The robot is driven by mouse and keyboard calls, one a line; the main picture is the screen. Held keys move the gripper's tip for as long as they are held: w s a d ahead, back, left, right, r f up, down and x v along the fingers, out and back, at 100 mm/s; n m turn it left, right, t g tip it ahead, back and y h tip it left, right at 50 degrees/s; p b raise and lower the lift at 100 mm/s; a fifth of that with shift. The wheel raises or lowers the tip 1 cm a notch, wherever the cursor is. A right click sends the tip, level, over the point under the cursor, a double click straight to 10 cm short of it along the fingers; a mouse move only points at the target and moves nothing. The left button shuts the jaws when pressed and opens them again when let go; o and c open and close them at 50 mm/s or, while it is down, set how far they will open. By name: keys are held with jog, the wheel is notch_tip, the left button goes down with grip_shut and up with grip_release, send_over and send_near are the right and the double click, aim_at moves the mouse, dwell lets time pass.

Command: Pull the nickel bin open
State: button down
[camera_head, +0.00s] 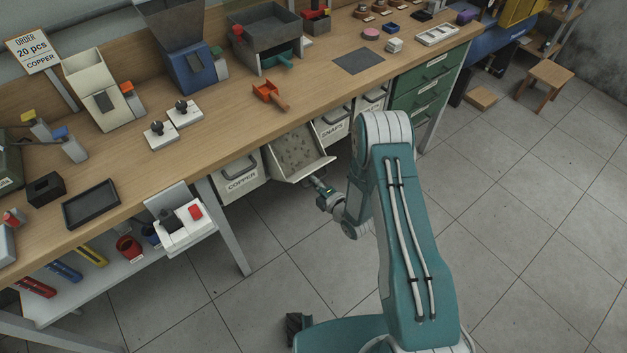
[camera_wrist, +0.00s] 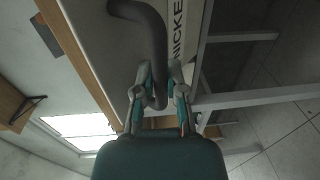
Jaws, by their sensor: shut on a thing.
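The nickel bin (camera_head: 291,150) is a light bin under the bench, tilted out with small grey pieces showing inside. In the wrist view its front (camera_wrist: 118,45) carries the letters "NICKE", partly hidden, and a dark curved handle (camera_wrist: 152,32). My gripper (camera_wrist: 159,90) is shut on that handle, one teal-and-grey finger on each side of it. In the head view my gripper (camera_head: 318,185) is at the front lower edge of the tilted bin, and my arm comes in from the right.
The copper bin (camera_head: 240,180) is left of it, and the snaps bin (camera_head: 333,125) is right of it, both under the bench. The wooden benchtop (camera_head: 215,125) holds an orange scoop (camera_head: 268,94) above. A bench leg (camera_head: 230,235) stands at left. The tiled floor in front is clear.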

jog(key=c, duration=0.7)
grip_release()
jog(key=v, duration=1.2)
jog(key=shift+a+f, duration=0.1)
jog(key=shift+f, duration=0.05)
